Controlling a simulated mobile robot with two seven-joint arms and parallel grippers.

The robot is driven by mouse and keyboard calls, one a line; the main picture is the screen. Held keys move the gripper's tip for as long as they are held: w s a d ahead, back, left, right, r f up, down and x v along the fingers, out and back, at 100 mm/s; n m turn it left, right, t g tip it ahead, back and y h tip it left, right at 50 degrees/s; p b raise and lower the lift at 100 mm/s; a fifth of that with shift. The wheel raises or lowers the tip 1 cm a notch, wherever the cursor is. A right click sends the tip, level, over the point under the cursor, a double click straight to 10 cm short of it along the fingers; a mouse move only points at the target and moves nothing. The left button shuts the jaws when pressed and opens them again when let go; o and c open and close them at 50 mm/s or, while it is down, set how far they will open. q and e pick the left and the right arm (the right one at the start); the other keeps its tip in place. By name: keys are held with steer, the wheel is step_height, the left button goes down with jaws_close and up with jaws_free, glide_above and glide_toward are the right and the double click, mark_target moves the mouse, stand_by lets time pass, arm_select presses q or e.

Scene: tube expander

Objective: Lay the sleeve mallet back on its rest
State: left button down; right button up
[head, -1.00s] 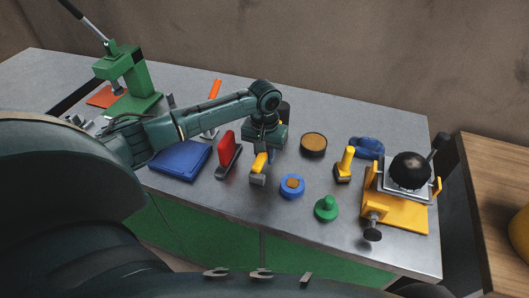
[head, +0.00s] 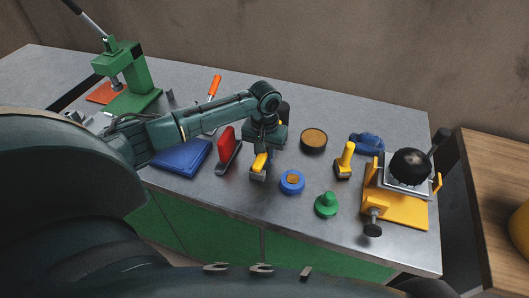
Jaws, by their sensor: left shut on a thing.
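My left gripper (head: 263,150) reaches down over the middle of the bench and is shut on a short tool with a yellow handle and a grey block head, which I take to be the sleeve mallet (head: 259,163). Its head points toward the near edge of the bench. The gripper hides the upper end of the handle. I cannot tell whether the head touches the bench. I cannot clearly make out the mallet's rest. My right gripper is not in view.
A red block on a grey base (head: 226,148) stands close left, beside a blue pad (head: 182,156). A blue ring (head: 292,182), green knob (head: 326,204), brown-topped round pot (head: 313,140) and yellow-handled tool (head: 345,158) lie right. A yellow fixture (head: 400,211) stands far right.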

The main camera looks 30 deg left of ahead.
arm_select(q)
steer(key=c, duration=1.1)
jaws_free()
steer(key=shift+c, duration=0.2)
steer(key=shift+s+f, duration=0.1)
steer(key=shift+r, duration=4.1)
